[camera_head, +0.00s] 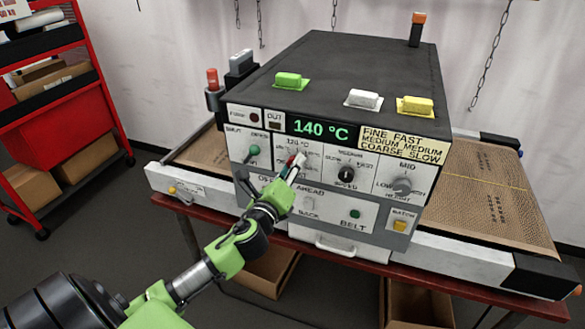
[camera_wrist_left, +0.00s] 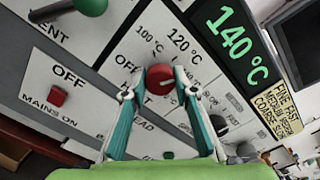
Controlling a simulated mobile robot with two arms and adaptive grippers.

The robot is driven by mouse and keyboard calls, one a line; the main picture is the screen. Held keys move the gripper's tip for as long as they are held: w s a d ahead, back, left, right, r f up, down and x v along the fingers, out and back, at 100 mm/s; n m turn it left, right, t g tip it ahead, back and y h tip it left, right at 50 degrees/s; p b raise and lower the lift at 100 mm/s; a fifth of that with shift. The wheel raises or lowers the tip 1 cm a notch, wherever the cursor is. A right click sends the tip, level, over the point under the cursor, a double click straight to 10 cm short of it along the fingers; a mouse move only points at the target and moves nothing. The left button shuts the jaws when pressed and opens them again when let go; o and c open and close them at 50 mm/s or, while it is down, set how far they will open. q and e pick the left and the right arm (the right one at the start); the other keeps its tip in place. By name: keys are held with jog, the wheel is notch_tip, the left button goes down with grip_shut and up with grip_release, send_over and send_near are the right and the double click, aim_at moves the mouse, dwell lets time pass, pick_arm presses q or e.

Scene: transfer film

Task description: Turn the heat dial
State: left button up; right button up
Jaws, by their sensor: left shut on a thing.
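The heat dial (camera_wrist_left: 160,77) is a red round knob on the machine's front panel, with OFF, 100 °C and 120 °C marks around it. My left gripper (camera_wrist_left: 158,90) is shut on this dial, one finger on each side of it. In the head view the left gripper (camera_head: 289,178) reaches the panel from below and hides most of the dial. The green display (camera_head: 321,129) reads 140 °C; the wrist view also shows this display (camera_wrist_left: 232,43). My right gripper is not in view.
The grey machine (camera_head: 340,70) stands on a red table. The speed knob (camera_head: 346,174), height knob (camera_head: 402,186), green lever (camera_head: 254,151) and yellow button (camera_head: 400,226) are nearby on the panel. A conveyor (camera_head: 495,190) extends right. A red shelf (camera_head: 58,110) stands at left.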

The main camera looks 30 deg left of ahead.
pick_arm(q)
jog(key=n, duration=0.5)
jog(key=shift+r, duration=0.1)
jog(key=shift+n, duration=0.3)
dwell(0.4)
jog(key=o, duration=1.1)
jog(key=shift+c, duration=0.2)
jog(key=shift+o, duration=0.2)
jog(key=shift+a, duration=0.1)
jog(key=v, duration=1.2)
